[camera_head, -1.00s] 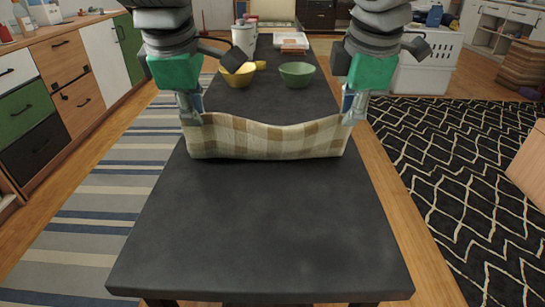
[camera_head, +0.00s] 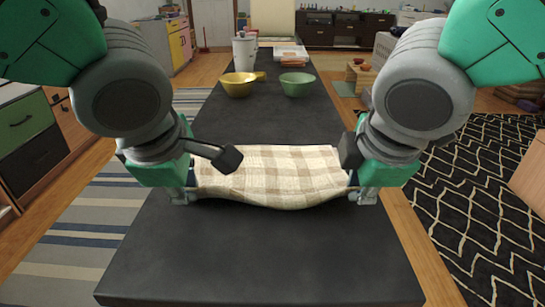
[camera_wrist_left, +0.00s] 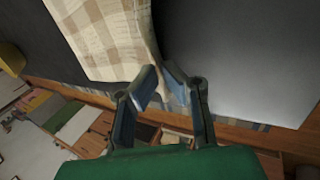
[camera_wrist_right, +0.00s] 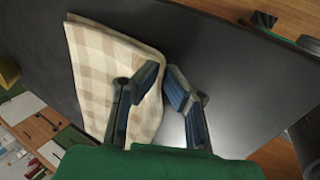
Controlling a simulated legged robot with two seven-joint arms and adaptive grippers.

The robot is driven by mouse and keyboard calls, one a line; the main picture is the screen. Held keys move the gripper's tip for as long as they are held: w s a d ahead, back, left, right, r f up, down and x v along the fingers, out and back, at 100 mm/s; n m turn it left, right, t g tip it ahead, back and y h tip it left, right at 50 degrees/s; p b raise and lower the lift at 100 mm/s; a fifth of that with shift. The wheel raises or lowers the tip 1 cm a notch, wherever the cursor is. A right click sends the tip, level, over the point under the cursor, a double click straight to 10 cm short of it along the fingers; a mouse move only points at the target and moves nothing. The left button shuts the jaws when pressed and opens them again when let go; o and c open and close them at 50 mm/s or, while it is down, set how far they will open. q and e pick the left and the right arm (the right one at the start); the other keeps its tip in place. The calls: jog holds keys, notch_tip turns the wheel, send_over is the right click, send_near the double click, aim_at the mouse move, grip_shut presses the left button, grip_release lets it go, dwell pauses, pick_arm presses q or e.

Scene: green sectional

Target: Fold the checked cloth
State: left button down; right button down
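The beige and white checked cloth (camera_head: 270,170) lies across the middle of the dark table, with its near edge sagging slightly between my grippers. My left gripper (camera_head: 190,193) is at its near left corner, and my right gripper (camera_head: 353,193) is at its near right corner. In the left wrist view, the fingers (camera_wrist_left: 160,84) are closed on the cloth's edge (camera_wrist_left: 110,35). In the right wrist view, the fingers (camera_wrist_right: 163,82) pinch the cloth's edge (camera_wrist_right: 100,70) between them.
The dark table (camera_head: 260,255) is bare in front of the cloth. Behind it stand a yellow bowl (camera_head: 238,88), a green bowl (camera_head: 297,86) and a white canister (camera_head: 243,52). Drawers line the left, and a black patterned rug (camera_head: 475,200) lies on the right.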

pick_arm(q)
jog(key=shift+s+f, duration=0.1)
pick_arm(e)
jog(key=shift+s+f, duration=0.1)
pick_arm(q)
jog(key=c, duration=1.4)
grip_release()
jog(key=shift+c, duration=0.2)
pick_arm(e)
jog(key=c, duration=1.4)
grip_release()
jog(key=shift+c, duration=0.2)
